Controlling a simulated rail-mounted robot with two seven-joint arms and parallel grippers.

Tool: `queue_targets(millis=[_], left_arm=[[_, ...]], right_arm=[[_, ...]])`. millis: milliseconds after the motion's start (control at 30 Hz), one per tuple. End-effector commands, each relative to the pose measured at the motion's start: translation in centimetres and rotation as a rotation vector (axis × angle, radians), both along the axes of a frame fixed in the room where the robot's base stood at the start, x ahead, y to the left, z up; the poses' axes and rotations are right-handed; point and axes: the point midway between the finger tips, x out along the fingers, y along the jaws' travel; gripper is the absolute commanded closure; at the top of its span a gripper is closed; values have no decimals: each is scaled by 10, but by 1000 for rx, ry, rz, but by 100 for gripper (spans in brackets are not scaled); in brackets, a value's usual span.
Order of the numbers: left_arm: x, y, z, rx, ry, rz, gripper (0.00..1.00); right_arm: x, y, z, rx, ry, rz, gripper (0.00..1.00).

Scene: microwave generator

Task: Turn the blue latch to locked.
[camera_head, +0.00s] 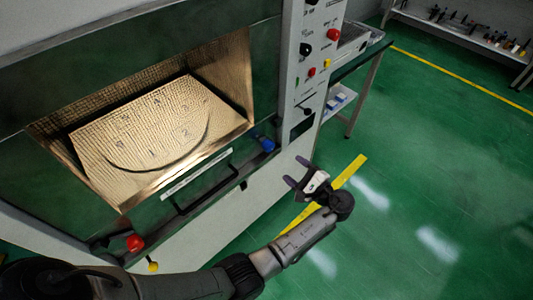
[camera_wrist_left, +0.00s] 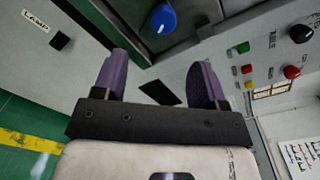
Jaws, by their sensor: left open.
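The blue latch (camera_head: 265,143) is a small rounded knob at the right end of the lower front edge of the microwave chamber. It also shows in the left wrist view as a round blue knob (camera_wrist_left: 163,18) with a pale mark, at the top, beyond the fingertips. My left gripper (camera_head: 296,171) is open and empty, below and to the right of the latch, apart from it. In the left wrist view its two purple fingers (camera_wrist_left: 162,70) stand wide apart with the latch ahead between them. My right gripper is not in view.
A red knob (camera_head: 135,242) and a yellow one (camera_head: 153,267) sit at the machine's lower left. A control panel (camera_head: 308,60) with buttons and knobs rises right of the chamber. A dark handle bar (camera_head: 205,195) runs along the front. Green floor at right is clear.

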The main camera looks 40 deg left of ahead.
Motion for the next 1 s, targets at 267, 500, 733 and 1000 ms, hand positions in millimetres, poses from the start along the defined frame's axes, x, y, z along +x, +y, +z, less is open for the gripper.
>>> queue_targets(millis=[267, 500, 733, 1000], left_arm=[[7, 20, 1, 33, 11, 1, 34], [11, 65, 0, 32, 10, 1, 34], [15, 103, 0, 31, 9, 1, 34], [17, 129, 1, 30, 10, -1, 34]], right_arm=[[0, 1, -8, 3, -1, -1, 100], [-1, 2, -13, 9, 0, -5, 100], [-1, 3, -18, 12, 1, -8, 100], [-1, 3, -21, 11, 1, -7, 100]])
